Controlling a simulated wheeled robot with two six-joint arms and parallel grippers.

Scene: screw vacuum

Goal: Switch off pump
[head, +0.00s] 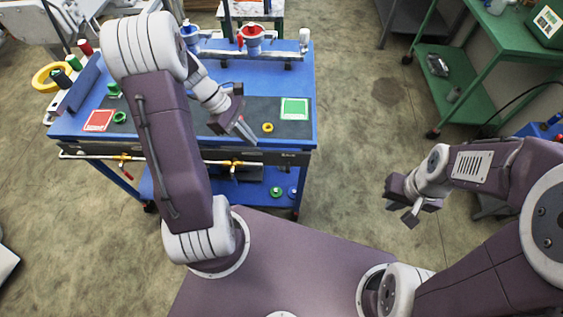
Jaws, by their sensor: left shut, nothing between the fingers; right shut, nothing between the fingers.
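I cannot pick out the pump or its switch with certainty. On the blue workbench (270,75), a blue-topped fitting (190,33) and a red-topped fitting (252,36) stand along the back rail. A pipe with yellow fittings (233,164) runs along the bench's front edge. My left gripper (245,131) is shut and empty above the dark mat (215,107), left of a small yellow ring (267,128). My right gripper (408,215) is shut and empty over the bare floor, well right of the bench. My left arm hides part of the bench.
A green square (294,109) and a red square (98,121) lie on the bench. A large yellow ring (52,75) sits at its left. Green shelving (475,75) stands at the right, with a blue object (547,127) near it. The floor between is clear.

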